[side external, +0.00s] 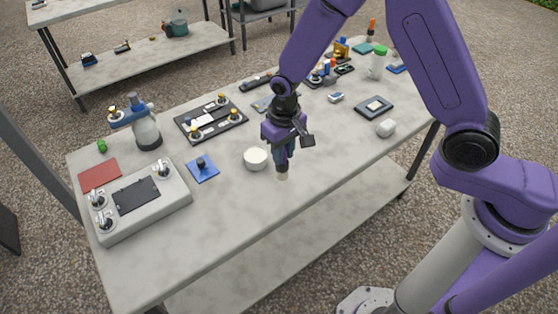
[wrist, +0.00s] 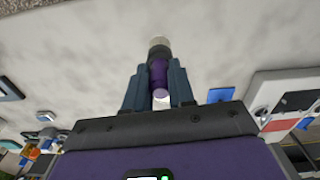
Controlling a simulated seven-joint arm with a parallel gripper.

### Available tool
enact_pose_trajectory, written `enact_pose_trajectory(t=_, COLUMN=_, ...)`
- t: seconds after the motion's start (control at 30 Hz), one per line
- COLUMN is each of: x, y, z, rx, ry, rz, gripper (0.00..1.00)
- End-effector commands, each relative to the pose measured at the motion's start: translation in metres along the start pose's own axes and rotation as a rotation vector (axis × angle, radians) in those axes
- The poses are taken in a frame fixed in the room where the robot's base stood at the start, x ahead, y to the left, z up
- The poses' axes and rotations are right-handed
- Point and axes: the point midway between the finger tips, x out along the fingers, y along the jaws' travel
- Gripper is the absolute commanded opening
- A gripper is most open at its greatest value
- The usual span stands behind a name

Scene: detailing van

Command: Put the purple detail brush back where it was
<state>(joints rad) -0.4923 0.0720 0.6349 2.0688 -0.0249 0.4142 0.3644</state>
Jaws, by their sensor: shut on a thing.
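The purple detail brush (wrist: 158,73) is between my gripper's two fingers in the wrist view, its pale tip pointing away from the palm. In the side view my gripper (side external: 282,160) points down over the middle of the table (side external: 330,160), shut on the brush. The brush's pale end (side external: 282,175) shows below the fingers, close to the tabletop. I cannot tell if it touches. A white round bowl (side external: 256,158) stands just left of the gripper.
A white cup (side external: 386,128) and dark square (side external: 374,107) lie to the right. The front middle of the table is clear.

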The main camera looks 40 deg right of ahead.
Motion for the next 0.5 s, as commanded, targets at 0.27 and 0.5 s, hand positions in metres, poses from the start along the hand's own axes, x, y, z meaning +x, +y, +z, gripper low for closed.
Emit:
enact_pose_trajectory(t=0.27, x=0.016, y=-0.004, z=-0.011, rx=0.000, ry=-0.001, rz=0.000, gripper=0.00)
enact_pose_trajectory(t=0.5, x=0.042, y=-0.004, z=-0.009, rx=0.000, ry=-0.001, rz=0.000, gripper=0.00)
